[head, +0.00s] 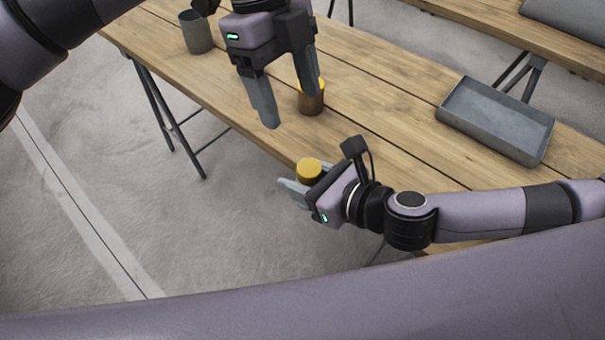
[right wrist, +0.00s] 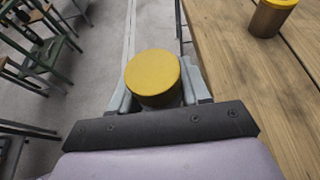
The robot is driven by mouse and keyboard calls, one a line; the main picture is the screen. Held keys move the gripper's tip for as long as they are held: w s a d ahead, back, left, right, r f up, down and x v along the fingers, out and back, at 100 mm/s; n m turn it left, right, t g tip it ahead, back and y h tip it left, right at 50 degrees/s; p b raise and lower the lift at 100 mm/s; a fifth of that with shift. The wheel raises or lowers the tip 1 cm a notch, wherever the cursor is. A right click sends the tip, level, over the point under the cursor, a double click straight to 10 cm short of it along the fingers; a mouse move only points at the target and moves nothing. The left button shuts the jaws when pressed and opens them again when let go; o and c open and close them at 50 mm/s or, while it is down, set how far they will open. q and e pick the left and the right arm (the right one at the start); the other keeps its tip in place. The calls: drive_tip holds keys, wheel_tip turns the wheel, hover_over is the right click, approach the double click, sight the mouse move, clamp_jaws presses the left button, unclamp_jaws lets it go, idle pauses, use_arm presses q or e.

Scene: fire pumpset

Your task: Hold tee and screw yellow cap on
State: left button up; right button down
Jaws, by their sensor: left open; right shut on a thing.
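My left gripper (head: 290,106) is open and points down over the table. A brown cylinder with a yellow top (head: 312,104) stands upright on the table, beside and partly behind its right finger; it also shows at the top right of the right wrist view (right wrist: 268,19). My right gripper (head: 294,187) is shut on a yellow-topped round piece (head: 308,169), out by the table's front edge. In the right wrist view the round yellow top (right wrist: 153,74) sits between the fingers. What is below that top is hidden, so I cannot tell whether a tee is there.
The wooden table (head: 390,140) runs across the view. A grey cup (head: 196,33) stands at its far left and an empty grey tray (head: 497,118) at the right. The tabletop between the brown cylinder and the tray is clear. Another table stands behind.

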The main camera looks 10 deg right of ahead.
sight(308, 167)
idle(0.4)
use_arm(q)
drive_tip(key=x, duration=1.2)
drive_tip(key=shift+a, duration=0.1)
drive_tip(key=c, duration=1.2)
drive_tip(key=o, duration=1.1)
drive_tip(key=shift+r, duration=0.15)
drive_tip(key=shift+r, duration=2.2)
